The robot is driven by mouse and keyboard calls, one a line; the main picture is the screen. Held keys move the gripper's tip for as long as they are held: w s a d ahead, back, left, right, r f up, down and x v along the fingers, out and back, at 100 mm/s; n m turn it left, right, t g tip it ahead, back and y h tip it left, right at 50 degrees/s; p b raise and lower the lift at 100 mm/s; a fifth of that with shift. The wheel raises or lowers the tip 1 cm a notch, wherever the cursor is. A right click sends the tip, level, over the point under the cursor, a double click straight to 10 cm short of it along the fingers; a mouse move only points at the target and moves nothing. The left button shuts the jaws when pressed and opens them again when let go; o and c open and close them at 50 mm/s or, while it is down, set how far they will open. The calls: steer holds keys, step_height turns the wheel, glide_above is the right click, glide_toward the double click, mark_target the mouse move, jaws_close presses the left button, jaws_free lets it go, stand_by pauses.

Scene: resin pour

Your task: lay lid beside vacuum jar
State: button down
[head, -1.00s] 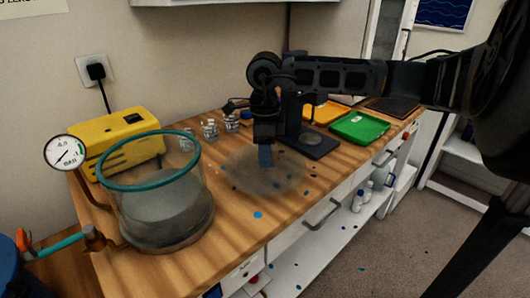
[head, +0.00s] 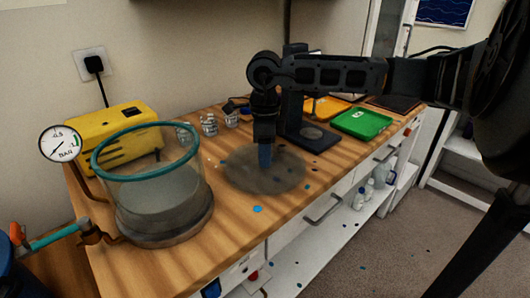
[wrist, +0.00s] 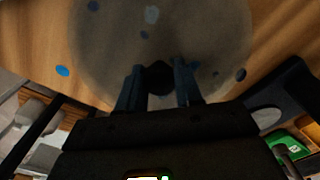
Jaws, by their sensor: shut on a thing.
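The lid (head: 245,175) is a clear, greyish round disc. It is flat at the bench top, to the right of the vacuum jar and apart from it; I cannot tell whether it touches the wood. The lid also fills the top of the wrist view (wrist: 110,50). My gripper (head: 265,165) points down over the lid's middle. In the wrist view its two fingers (wrist: 160,82) are shut on the lid's dark knob (wrist: 159,76). The vacuum jar (head: 165,205) is open at the top, with a teal ring (head: 100,174) around its rim.
A yellow pump (head: 112,122) and a pressure gauge (head: 60,144) are by the jar. Small cups (head: 209,125) stand behind the lid. A black stand (head: 313,137) and a green tray (head: 362,123) are to its right. Blue spots (head: 258,209) dot the bench near its front edge.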

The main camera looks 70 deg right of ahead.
steer(key=shift+f+b, duration=0.3)
steer(key=c, duration=0.7)
jaws_free()
steer(key=shift+o, duration=0.2)
steer(key=shift+r, duration=0.1)
steer(key=shift+r+p, duration=1.55)
steer(key=shift+r, duration=2.4)
